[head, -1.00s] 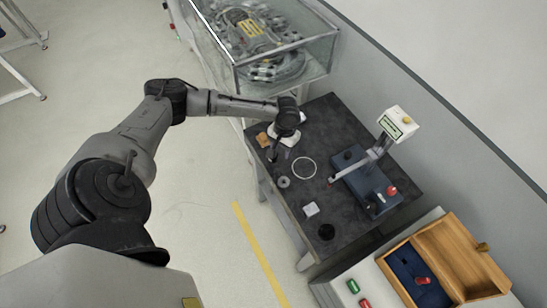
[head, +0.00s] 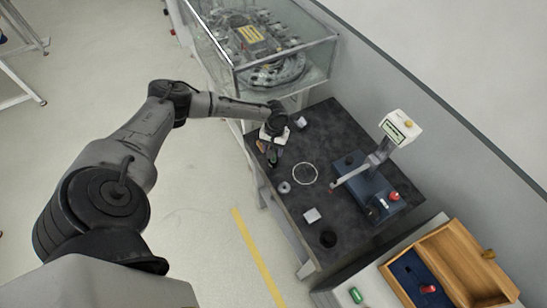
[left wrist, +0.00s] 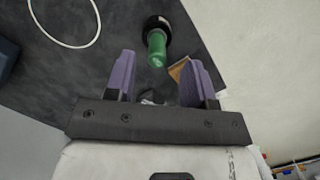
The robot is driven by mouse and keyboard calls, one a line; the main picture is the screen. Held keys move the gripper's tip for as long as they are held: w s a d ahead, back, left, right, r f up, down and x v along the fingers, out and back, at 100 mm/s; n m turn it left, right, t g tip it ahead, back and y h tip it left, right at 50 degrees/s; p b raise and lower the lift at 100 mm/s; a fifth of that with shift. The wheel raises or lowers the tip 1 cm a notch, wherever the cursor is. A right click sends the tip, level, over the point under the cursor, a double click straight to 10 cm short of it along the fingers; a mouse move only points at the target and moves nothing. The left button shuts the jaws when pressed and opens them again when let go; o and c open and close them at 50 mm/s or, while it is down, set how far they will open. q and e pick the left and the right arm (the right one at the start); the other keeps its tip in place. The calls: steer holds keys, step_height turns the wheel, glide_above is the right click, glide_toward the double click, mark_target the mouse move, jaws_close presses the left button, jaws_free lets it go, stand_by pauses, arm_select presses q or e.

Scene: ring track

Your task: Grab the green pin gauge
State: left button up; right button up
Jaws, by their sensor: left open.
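The green pin gauge (left wrist: 157,48) shows in the left wrist view as a green cylinder with a black collar (left wrist: 156,26). It is at the dark table's edge, beyond and between my left gripper's fingertips (left wrist: 160,66). The two purple fingers are apart, with nothing held between them. In the head view my left gripper (head: 269,147) is low over the table's far left corner, and the green pin gauge (head: 272,159) is a small dark-green shape just below it, partly hidden. My right gripper is in neither current view.
An orange-brown block (left wrist: 179,71) is close to the right finger. A glass case (head: 285,55) stands behind.

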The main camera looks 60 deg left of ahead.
mark_target(273, 160)
arm_select(q)
steer(key=shift+s+d+f, duration=0.1)
steer(key=shift+d+f, duration=0.1)
steer(key=shift+f, duration=1.1)
steer(key=shift+s+d+f, duration=0.1)
steer(key=shift+d+f, duration=0.05)
steer(key=shift+f, duration=1.1)
steer(key=c, duration=0.9)
